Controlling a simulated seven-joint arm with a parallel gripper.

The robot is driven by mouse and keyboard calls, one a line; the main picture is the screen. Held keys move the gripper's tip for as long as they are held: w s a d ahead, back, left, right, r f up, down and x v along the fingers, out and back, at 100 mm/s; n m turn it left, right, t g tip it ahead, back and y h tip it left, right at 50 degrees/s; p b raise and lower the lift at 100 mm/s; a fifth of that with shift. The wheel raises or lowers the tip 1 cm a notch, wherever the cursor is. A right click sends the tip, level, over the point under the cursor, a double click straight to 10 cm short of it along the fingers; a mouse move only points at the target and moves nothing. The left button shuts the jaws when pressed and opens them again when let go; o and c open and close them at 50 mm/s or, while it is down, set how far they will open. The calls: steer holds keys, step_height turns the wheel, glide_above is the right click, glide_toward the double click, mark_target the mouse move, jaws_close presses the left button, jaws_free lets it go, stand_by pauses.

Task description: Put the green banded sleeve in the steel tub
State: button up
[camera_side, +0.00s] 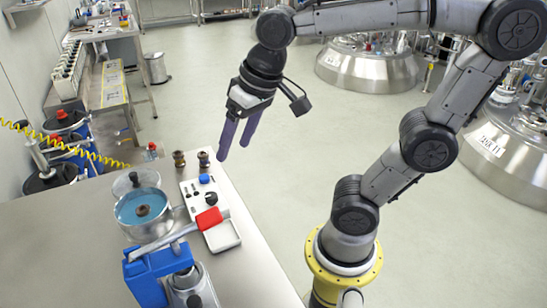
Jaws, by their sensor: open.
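My gripper (234,152), with two purple fingers, hangs open and empty above and to the right of the table's far end. Two small dark, brass-toned banded sleeves stand upright there: a left one (179,159) and a right one (203,159). The right one is nearer my fingers, which are apart from it in the picture. At this size I cannot tell which carries the green band. The round steel tub (150,232) stands to the left on the table, with a blue inside. A small brownish ring-like piece (143,210) sits in it.
A white plate (190,190) with a blue cap (204,179) and dark knobs lies right of the tub. A shallow white tray (222,236), a red-ended lever (209,218) and a blue clamp-like device (150,276) stand nearer. The table's front left is bare.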

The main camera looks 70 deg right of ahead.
steer(key=s+d+f+n+t, duration=0.1)
steer(key=s+f+n, duration=0.2)
steer(key=s, duration=0.4)
steer(key=shift+d+f, duration=0.15)
steer(key=shift+f, duration=0.05)
